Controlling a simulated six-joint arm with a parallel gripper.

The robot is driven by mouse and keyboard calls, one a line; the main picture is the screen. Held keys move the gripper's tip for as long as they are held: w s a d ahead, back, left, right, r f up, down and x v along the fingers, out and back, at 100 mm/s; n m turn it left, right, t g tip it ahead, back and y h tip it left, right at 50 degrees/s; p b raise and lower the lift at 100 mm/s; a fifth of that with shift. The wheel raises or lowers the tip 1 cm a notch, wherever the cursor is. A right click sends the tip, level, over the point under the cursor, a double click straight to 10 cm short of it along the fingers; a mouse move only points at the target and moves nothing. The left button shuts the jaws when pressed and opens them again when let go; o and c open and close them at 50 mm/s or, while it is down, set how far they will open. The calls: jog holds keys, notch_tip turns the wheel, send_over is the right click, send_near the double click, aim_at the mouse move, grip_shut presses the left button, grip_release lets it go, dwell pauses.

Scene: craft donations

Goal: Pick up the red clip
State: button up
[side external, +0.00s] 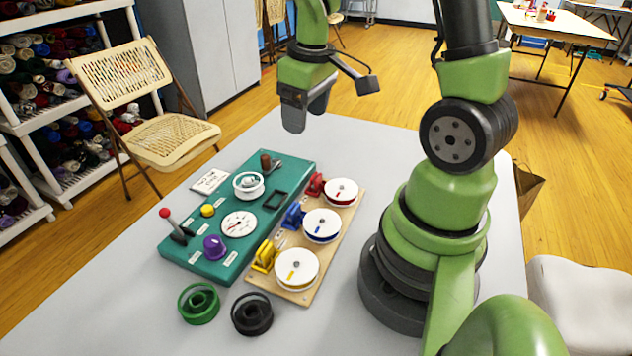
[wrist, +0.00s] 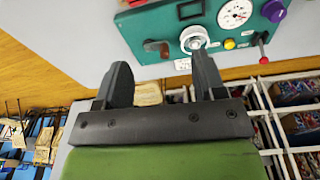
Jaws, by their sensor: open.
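The red clip (side external: 315,184) stands on the wooden board (side external: 310,287), beside the uppermost white-topped reel (side external: 341,190) in the side view. It does not show in the wrist view. A blue clip (side external: 293,215) and a yellow clip (side external: 264,256) stand lower on the same board, each beside its own reel. My gripper (side external: 307,115) hangs in the air above the far part of the table, well above and beyond the red clip. In the wrist view my gripper (wrist: 163,82) has its two fingers spread wide with nothing between them.
A teal panel (side external: 225,258) with a lever, knobs, a dial and a white spool lies left of the board. A green ring (side external: 199,303) and a black ring (side external: 252,314) sit at its near end. A white card (side external: 210,181) lies behind it.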

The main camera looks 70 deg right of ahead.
notch_tip(320, 180, down, 5)
jog(key=d+n+g, duration=0.1)
jog(key=d, duration=0.2)
send_over(316, 175)
jog(key=f, duration=0.3)
jog(key=a+f, duration=0.1)
jog(key=shift+s+f, duration=0.3)
jog(key=shift+s, duration=0.05)
jog(key=shift+w+d+f, duration=0.1)
jog(key=shift+d+f, duration=0.05)
jog(key=shift+f, duration=0.85)
jog(key=shift+w+d+f, duration=0.15)
jog(key=shift+f, duration=0.85)
jog(key=shift+w+d+f, duration=0.1)
jog(key=shift+d+f, duration=0.05)
jog(key=shift+f, duration=0.85)
jog(key=c, duration=1)
